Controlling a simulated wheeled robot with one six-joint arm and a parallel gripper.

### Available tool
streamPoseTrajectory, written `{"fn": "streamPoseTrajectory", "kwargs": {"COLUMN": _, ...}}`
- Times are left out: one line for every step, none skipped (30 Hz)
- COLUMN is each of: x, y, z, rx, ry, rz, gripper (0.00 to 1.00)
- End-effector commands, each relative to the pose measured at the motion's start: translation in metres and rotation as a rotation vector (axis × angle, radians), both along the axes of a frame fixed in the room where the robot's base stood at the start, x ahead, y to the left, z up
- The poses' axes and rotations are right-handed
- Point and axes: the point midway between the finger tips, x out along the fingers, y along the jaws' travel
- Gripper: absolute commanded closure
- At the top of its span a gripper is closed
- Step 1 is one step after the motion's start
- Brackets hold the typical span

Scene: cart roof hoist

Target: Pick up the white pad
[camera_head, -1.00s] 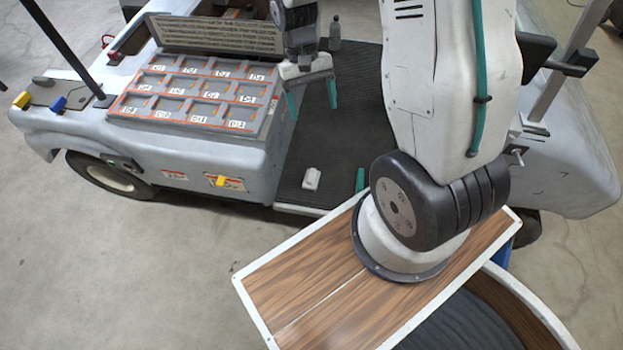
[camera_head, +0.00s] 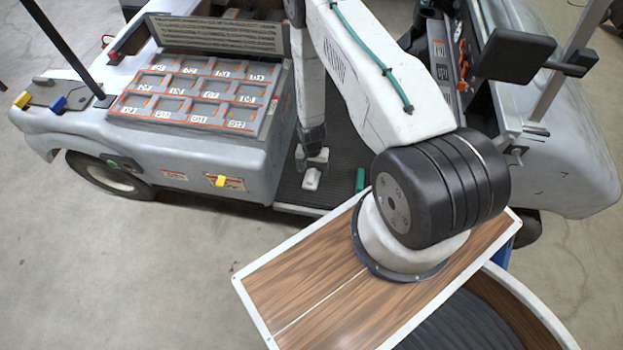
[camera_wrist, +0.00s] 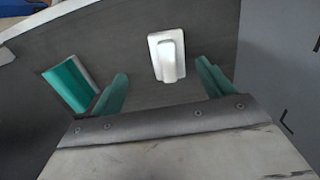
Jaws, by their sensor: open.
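The white pad (camera_wrist: 167,56) lies on the dark floor of the cart, a pale block with a raised grip on a flat base. In the head view the white pad (camera_head: 311,181) shows just below my gripper (camera_head: 313,160). In the wrist view my gripper (camera_wrist: 163,88) is open, with its two green fingers spread apart. The pad is ahead of the gap between them, nearer the right finger, and neither finger appears to touch it. My gripper hides part of the floor behind the pad in the head view.
A green block (camera_wrist: 70,84) lies left of the pad in the wrist view; it stands right of the pad in the head view (camera_head: 360,179). The cart's panel of labelled compartments (camera_head: 195,95) rises to the left. Bare cart floor surrounds the pad.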

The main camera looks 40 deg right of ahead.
Motion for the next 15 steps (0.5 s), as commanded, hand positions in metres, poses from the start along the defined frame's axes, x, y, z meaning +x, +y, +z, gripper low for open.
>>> {"fn": "streamPoseTrajectory", "kwargs": {"x": 0.009, "y": -0.002, "z": 0.0, "rx": -0.009, "ry": -0.034, "rz": -0.019, "gripper": 0.2}}
{"fn": "streamPoseTrajectory", "kwargs": {"x": 0.011, "y": -0.003, "z": 0.0, "rx": -0.013, "ry": -0.047, "rz": -0.029, "gripper": 0.2}}
{"fn": "streamPoseTrajectory", "kwargs": {"x": 0.014, "y": -0.003, "z": -0.001, "rx": -0.017, "ry": -0.062, "rz": -0.041, "gripper": 0.2}}
{"fn": "streamPoseTrajectory", "kwargs": {"x": 0.015, "y": -0.004, "z": -0.003, "rx": -0.019, "ry": -0.07, "rz": -0.05, "gripper": 0.2}}
{"fn": "streamPoseTrajectory", "kwargs": {"x": 0.016, "y": -0.004, "z": -0.004, "rx": -0.021, "ry": -0.075, "rz": -0.057, "gripper": 0.2}}
{"fn": "streamPoseTrajectory", "kwargs": {"x": 0.016, "y": -0.004, "z": -0.008, "rx": -0.021, "ry": -0.074, "rz": -0.061, "gripper": 0.2}}
{"fn": "streamPoseTrajectory", "kwargs": {"x": 0.016, "y": -0.004, "z": -0.012, "rx": -0.02, "ry": -0.073, "rz": -0.062, "gripper": 0.2}}
{"fn": "streamPoseTrajectory", "kwargs": {"x": 0.015, "y": -0.004, "z": -0.015, "rx": -0.02, "ry": -0.071, "rz": -0.062, "gripper": 0.2}}
{"fn": "streamPoseTrajectory", "kwargs": {"x": 0.015, "y": -0.004, "z": -0.02, "rx": -0.02, "ry": -0.072, "rz": -0.061, "gripper": 0.2}}
{"fn": "streamPoseTrajectory", "kwargs": {"x": 0.015, "y": -0.004, "z": -0.023, "rx": -0.02, "ry": -0.072, "rz": -0.061, "gripper": 0.2}}
{"fn": "streamPoseTrajectory", "kwargs": {"x": 0.015, "y": -0.004, "z": -0.026, "rx": -0.019, "ry": -0.071, "rz": -0.061, "gripper": 0.2}}
{"fn": "streamPoseTrajectory", "kwargs": {"x": 0.015, "y": -0.004, "z": -0.031, "rx": -0.02, "ry": -0.07, "rz": -0.061, "gripper": 0.2}}
{"fn": "streamPoseTrajectory", "kwargs": {"x": 0.015, "y": -0.004, "z": -0.034, "rx": -0.019, "ry": -0.071, "rz": -0.061, "gripper": 0.2}}
{"fn": "streamPoseTrajectory", "kwargs": {"x": 0.014, "y": -0.004, "z": -0.038, "rx": -0.019, "ry": -0.071, "rz": -0.06, "gripper": 0.2}}
{"fn": "streamPoseTrajectory", "kwargs": {"x": 0.013, "y": -0.004, "z": -0.045, "rx": -0.019, "ry": -0.069, "rz": -0.06, "gripper": 0.2}}
